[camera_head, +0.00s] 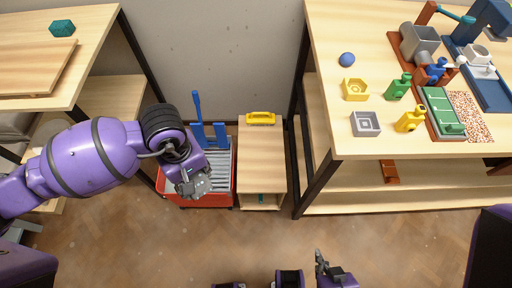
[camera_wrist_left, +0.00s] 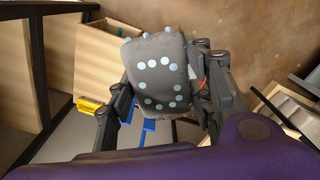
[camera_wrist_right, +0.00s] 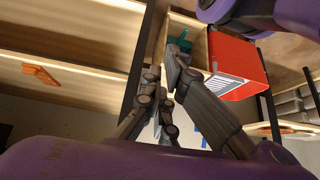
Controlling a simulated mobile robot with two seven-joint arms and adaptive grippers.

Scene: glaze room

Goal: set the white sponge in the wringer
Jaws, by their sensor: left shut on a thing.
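My left gripper (camera_head: 194,183) hangs over the front of the wringer, a red bucket (camera_head: 205,201) with a grey slatted insert (camera_head: 221,166) and blue uprights (camera_head: 197,107). In the left wrist view its fingers (camera_wrist_left: 160,98) are shut on a rounded block, the sponge (camera_wrist_left: 158,52), which looks grey with pale dots here. In the head view the sponge (camera_head: 198,186) is small and partly hidden by the gripper. My right gripper (camera_head: 322,264) is low at the bottom centre, away from the wringer; in the right wrist view its fingers (camera_wrist_right: 168,92) look closed together and empty.
A low wooden stand (camera_head: 262,160) with a yellow handled block (camera_head: 260,118) adjoins the bucket on the right. A left table (camera_head: 95,50) carries a teal block (camera_head: 62,28). The floor in front is clear.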

